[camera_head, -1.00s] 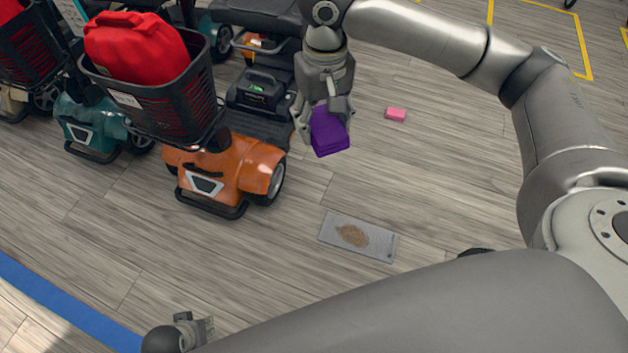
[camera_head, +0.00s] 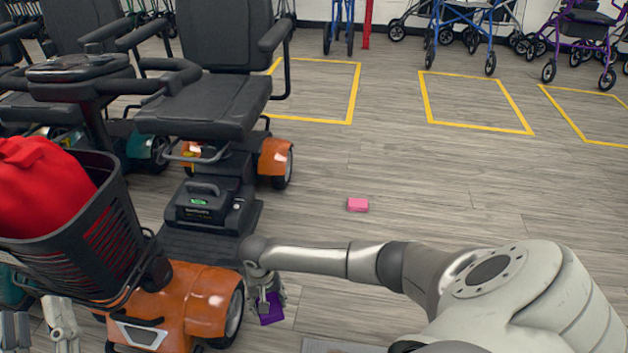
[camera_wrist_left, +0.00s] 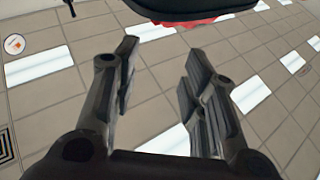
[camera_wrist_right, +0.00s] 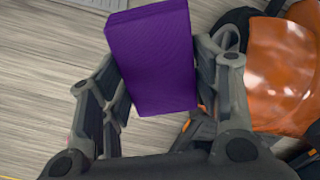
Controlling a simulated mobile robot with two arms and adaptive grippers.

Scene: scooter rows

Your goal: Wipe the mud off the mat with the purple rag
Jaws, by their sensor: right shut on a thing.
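The purple rag (camera_head: 272,310) is a thick, block-like piece held in my right gripper (camera_head: 266,294), low beside the orange scooter. In the right wrist view the rag (camera_wrist_right: 153,60) sits between the two fingers, which are shut on it. Only a grey edge of the mat (camera_head: 340,347) shows at the bottom of the head view, to the right of the rag. A grey strip of it (camera_wrist_right: 98,3) also shows at the top of the right wrist view. The mud is out of view. My left gripper (camera_wrist_left: 160,62) is open and empty.
The orange scooter (camera_head: 185,305) stands just left of the rag, its basket (camera_head: 90,235) holding a red bag (camera_head: 40,185). A pink block (camera_head: 357,204) lies on the floor beyond my right arm.

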